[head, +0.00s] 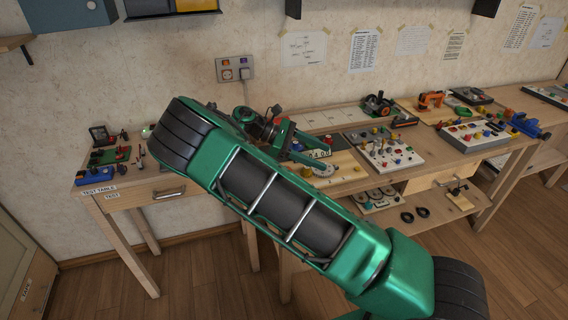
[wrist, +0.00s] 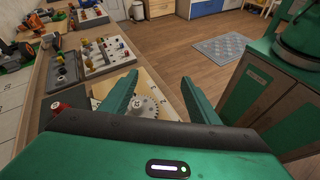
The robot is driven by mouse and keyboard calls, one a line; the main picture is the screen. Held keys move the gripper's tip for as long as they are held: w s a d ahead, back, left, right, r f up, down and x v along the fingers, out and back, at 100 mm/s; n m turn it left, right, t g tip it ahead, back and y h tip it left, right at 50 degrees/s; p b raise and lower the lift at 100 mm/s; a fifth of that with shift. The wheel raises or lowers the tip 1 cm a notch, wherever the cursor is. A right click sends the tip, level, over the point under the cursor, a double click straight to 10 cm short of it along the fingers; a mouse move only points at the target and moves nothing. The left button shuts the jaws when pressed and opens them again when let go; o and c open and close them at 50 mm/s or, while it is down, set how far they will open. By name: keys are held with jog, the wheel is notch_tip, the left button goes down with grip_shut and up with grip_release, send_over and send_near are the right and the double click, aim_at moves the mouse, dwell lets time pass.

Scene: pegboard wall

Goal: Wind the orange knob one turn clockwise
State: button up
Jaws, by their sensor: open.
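My gripper (wrist: 158,82) is open, its two green fingers spread apart with nothing held between them. In the wrist view a pale round toothed dial (wrist: 145,107) on a light wooden board (wrist: 172,108) shows low between the fingers, close to the left one. Any contact cannot be told. In the head view my gripper (head: 301,147) is over the middle of the workbench, and the dial (head: 323,170) shows just beyond the fingers. I cannot pick out an orange knob for certain; the coloured knobs on the boards are small, and my arm and gripper hide part of the bench.
A white board with several coloured knobs (head: 384,152) lies right of my gripper, and another (head: 474,134) farther right. A red knob (wrist: 61,107) is left of the fingers in the wrist view. An orange tool (head: 431,99) stands behind. Wall sockets (head: 235,69) are above the bench.

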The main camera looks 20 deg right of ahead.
jog(key=s+d+r+m+y, duration=0.35)
jog(key=s+d, duration=0.25)
jog(key=s, duration=0.2)
jog(key=s+d+r+m+y, duration=0.2)
jog(key=s+d+m+y, duration=0.3)
jog(key=s+d, duration=0.25)
jog(key=s+a+r+m+t+y, duration=0.1)
jog(key=s+r+m+t+y, duration=0.2)
jog(key=s, duration=0.8)
jog(key=shift+s+m, duration=0.2)
jog(key=shift+m, duration=0.25)
jog(key=s+a+m+t, duration=0.1)
jog(key=s, duration=0.1)
jog(key=s+a+m+t, duration=0.1)
jog(key=s, duration=0.2)
jog(key=s+a+r+m+t, duration=0.1)
jog(key=s+m, duration=0.1)
jog(key=s, duration=0.1)
jog(key=shift+a+y, duration=0.1)
jog(key=shift+y, duration=0.25)
jog(key=c, duration=0.6)
jog(key=shift+s+a, duration=0.2)
jog(key=shift+s, duration=0.1)
